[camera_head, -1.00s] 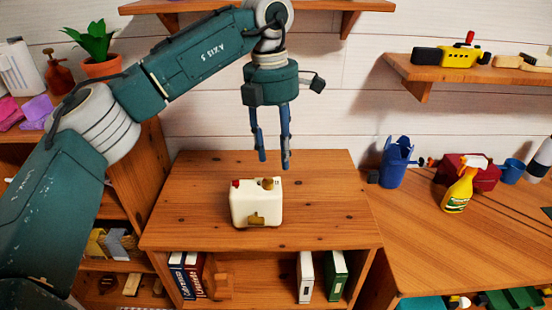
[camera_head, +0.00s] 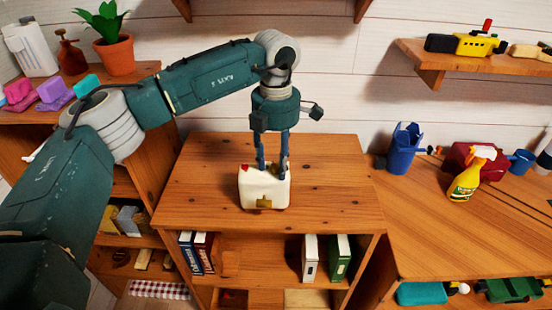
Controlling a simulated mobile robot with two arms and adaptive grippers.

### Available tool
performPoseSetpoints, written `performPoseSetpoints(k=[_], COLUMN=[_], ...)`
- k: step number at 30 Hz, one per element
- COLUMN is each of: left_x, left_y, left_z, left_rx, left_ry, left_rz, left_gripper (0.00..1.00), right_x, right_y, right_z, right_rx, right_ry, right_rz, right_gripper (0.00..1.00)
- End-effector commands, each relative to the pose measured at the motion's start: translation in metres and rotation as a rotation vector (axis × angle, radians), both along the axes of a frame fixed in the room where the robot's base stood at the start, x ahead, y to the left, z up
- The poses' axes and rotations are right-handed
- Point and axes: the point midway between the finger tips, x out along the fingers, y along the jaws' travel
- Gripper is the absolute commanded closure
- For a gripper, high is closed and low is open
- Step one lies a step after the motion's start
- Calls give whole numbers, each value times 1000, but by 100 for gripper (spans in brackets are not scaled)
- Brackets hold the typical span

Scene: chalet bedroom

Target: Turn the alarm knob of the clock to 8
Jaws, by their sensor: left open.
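The clock (camera_head: 276,192) is a small cream-white box on top of a wooden cabinet (camera_head: 330,190). It has a red button (camera_head: 246,168) at its top left and a brass-coloured piece (camera_head: 264,202) low on its near face. My left gripper (camera_head: 272,167) points straight down at the top of the clock, with its two blue fingers apart. The fingertips are at the clock's top, and I cannot tell whether they touch it. The knob on top is mostly hidden between the fingers. My right gripper is not in view.
Books (camera_head: 340,257) stand on the shelf below. A potted plant (camera_head: 112,50) stands at the left. The cabinet top around the clock is clear.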

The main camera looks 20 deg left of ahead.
Motion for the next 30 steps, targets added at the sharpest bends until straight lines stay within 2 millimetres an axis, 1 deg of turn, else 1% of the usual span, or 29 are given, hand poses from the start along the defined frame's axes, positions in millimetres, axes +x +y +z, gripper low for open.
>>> performPoseSetpoints(k=[6, 8, 9, 11, 12, 17, 23, 30], left_x=[0, 0, 0, 0, 0, 0, 1, 1], left_y=[0, 0, 0, 0, 0, 0, 0, -1], left_z=[-1, -1, 0, 0, 0, 0, 0, -1], left_rx=[0, 0, 0, 0, 0, -1, -1, -1], left_ry=[0, 0, 0, 0, 0, -1, -2, -3], left_rz=[0, 0, 0, 0, 0, -2, -36, -169], left_gripper=[59, 71, 79, 91, 99, 100, 100, 100], right_x=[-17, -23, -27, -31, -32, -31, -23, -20], right_y=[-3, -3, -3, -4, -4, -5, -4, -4], right_z=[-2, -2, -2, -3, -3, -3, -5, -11], right_rx=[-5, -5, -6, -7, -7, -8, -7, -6], right_ry=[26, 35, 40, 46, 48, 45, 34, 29], right_rz=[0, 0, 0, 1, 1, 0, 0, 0], right_gripper=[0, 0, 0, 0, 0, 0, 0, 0])
